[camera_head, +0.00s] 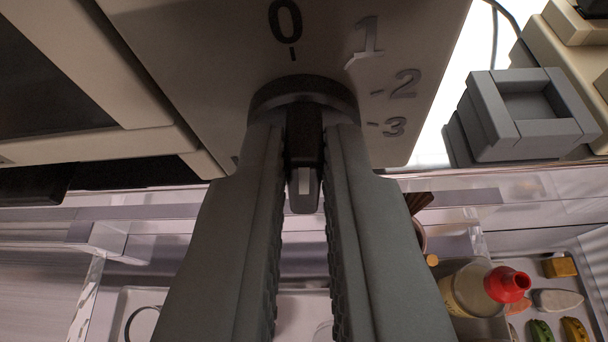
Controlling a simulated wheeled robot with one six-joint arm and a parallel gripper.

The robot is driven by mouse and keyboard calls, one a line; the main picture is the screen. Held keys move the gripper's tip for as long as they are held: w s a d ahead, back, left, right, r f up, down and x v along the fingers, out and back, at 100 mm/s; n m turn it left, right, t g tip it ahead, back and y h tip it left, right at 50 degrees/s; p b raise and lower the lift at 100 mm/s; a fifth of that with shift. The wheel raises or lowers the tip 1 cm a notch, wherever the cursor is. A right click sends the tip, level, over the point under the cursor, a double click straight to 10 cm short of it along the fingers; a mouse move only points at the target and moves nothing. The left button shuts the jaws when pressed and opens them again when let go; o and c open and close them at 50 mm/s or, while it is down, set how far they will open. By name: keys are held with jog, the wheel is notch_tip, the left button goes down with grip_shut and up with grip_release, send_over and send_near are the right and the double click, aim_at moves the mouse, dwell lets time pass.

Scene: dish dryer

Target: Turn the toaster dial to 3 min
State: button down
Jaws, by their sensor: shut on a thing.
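The toaster (200,40) fills the upper part of the view, with a beige-grey front. Its dial (303,90) is dark and round with a raised bar grip (305,178) pointing towards me. Marks 0, 1, 2 and 3 run from the top of the dial clockwise down its right side. My gripper (305,135) reaches up from below, with one finger on each side of the dial's bar, shut on it. The bar looks upright, in line with the 0 mark. The fingers hide the lower part of the dial face.
A grey block-like object (525,110) stands to the right of the toaster. Below are clear shelf edges (460,195), a bottle with a red cap (507,284) and a tray with several small food-like items (557,300). A dark-windowed door (60,75) is at the left.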

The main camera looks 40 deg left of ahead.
jog(key=shift+d+m+g+y, duration=0.15)
jog(key=shift+m+g+y, duration=0.2)
jog(key=shift+m, duration=0.25)
jog(key=c, duration=1.5)
grip_release()
jog(key=v, duration=1.7)
jog(key=shift+s+f, duration=0.2)
jog(key=shift+d, duration=0.1)
